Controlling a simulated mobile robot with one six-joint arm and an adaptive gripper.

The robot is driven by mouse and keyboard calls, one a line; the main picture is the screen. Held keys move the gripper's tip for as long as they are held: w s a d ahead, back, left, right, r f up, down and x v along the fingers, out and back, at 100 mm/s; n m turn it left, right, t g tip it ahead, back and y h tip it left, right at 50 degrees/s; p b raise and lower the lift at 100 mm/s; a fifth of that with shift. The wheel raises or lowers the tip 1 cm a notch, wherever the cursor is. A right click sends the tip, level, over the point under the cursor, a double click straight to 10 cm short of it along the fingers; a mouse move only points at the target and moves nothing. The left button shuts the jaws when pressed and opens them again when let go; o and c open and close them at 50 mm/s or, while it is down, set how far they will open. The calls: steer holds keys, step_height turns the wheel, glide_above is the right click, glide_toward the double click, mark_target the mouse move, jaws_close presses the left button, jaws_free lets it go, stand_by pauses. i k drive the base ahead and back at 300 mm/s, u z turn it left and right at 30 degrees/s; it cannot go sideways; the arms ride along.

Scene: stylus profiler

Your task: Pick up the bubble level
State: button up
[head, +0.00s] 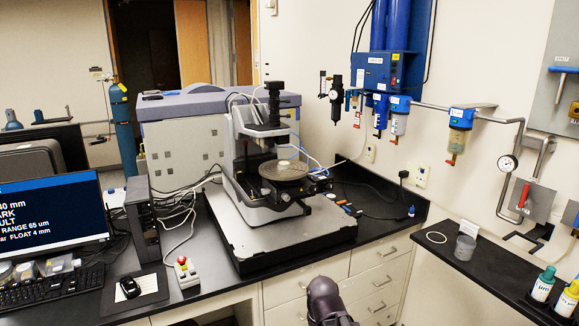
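I cannot make out the bubble level with certainty. A small pale round piece (284,163) lies on the dark round stage (283,171) of the stylus profiler (262,140); it is too small to tell what it is. My gripper's fingers do not show. Only a dark part of my arm shows at the bottom centre, in front of the drawers and well short of the stage.
The profiler stands on a thick grey slab (250,235) on the black bench. Small tools (345,205) lie at its right. A red-button box (186,272), mouse (130,287) and monitor (50,222) are left. A grey jar (465,248) and bottles (543,284) stand right.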

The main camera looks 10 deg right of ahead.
mark_target(283, 165)
steer(key=u, duration=0.05)
steer(key=i, duration=1)
steer(key=z, duration=0.05)
